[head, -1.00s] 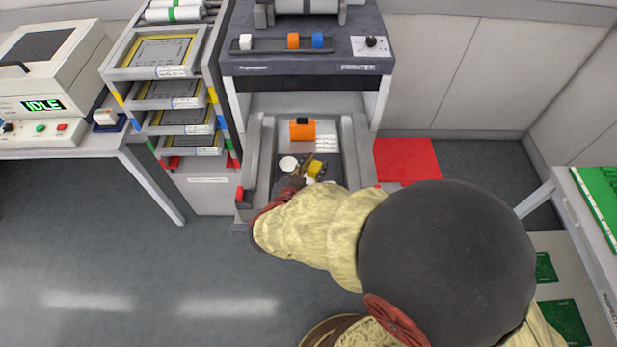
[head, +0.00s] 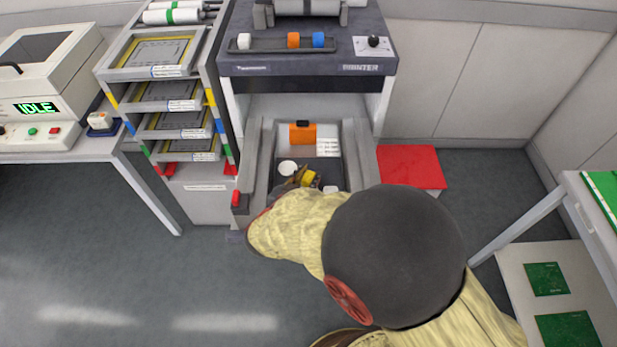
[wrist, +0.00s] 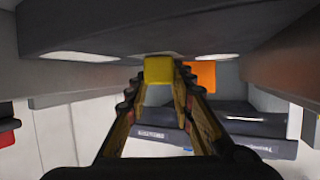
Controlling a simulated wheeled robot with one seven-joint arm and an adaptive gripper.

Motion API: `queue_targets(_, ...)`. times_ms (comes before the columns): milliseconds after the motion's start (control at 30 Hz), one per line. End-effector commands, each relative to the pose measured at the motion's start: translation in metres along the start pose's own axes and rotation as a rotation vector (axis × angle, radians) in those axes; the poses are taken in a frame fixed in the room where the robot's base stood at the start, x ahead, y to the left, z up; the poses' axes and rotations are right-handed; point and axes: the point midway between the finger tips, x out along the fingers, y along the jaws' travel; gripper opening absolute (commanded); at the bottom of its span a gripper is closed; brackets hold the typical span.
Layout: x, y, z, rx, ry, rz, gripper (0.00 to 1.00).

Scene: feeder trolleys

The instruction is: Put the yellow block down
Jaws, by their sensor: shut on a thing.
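The yellow block (head: 308,178) is between the fingertips of my gripper (head: 302,178), inside the open drawer (head: 255,165) below the printer. In the wrist view the yellow block (wrist: 158,70) sits at the ends of both fingers (wrist: 160,84), which are shut on it. It is over the drawer's dark floor, between two white round spots (wrist: 78,57) (wrist: 208,57). I cannot tell whether it touches the floor. My forearm hides the drawer's front part.
An orange block (head: 302,134) and white pieces (head: 328,147) lie at the drawer's back; the orange block also shows in the wrist view (wrist: 200,76). The drawer's side walls stand close. A tray rack (head: 160,190) is left, a red panel (head: 410,166) right.

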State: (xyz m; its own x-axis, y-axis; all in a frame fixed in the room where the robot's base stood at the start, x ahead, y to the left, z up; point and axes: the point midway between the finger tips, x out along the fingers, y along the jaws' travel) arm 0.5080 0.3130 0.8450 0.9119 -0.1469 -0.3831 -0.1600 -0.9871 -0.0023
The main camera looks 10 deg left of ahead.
Motion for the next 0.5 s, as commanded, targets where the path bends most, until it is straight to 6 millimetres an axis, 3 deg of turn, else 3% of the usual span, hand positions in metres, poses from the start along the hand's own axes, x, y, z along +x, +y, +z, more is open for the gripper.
queue_targets(167, 0.0010, 0.0003, 0.0028, -0.001, 0.000, 0.001, 0.00)
queue_targets(200, 0.0009, 0.0003, 0.0025, 0.000, 0.000, 0.000, 0.25)
queue_targets(500, 0.0009, 0.0004, 0.0026, 0.000, 0.000, 0.001, 0.42)
